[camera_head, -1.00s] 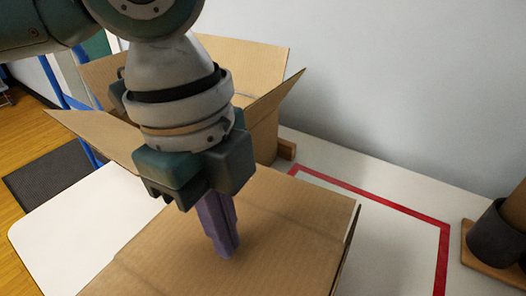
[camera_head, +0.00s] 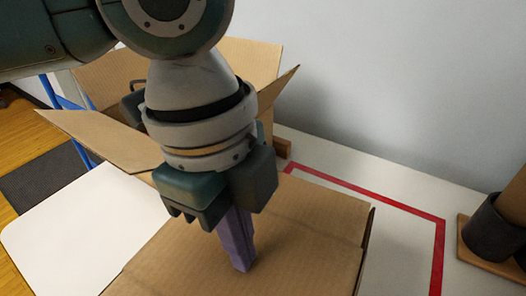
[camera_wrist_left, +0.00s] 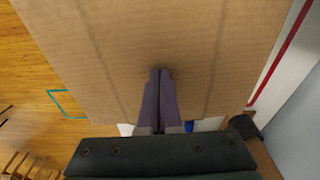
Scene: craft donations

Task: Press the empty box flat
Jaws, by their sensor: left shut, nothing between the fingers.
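The cardboard box (camera_head: 310,232) has its top panel facing up, creased across. It runs out of the bottom of the head view and fills the upper part of the left wrist view (camera_wrist_left: 150,35). My left gripper (camera_head: 243,268) is shut and empty, pointing down with its purple fingertips at the panel. They seem to touch it; in the left wrist view the closed fingertips (camera_wrist_left: 159,72) lie over the cardboard near one edge. The box's lower part is mostly hidden. My right gripper is not in view.
Behind my left gripper stands another cardboard box (camera_head: 250,62) with open flaps. Red tape (camera_head: 437,262) marks an area on the white table (camera_head: 60,230). A dark cup (camera_head: 492,240) on a wooden board stands at the right edge. A wall closes off the back.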

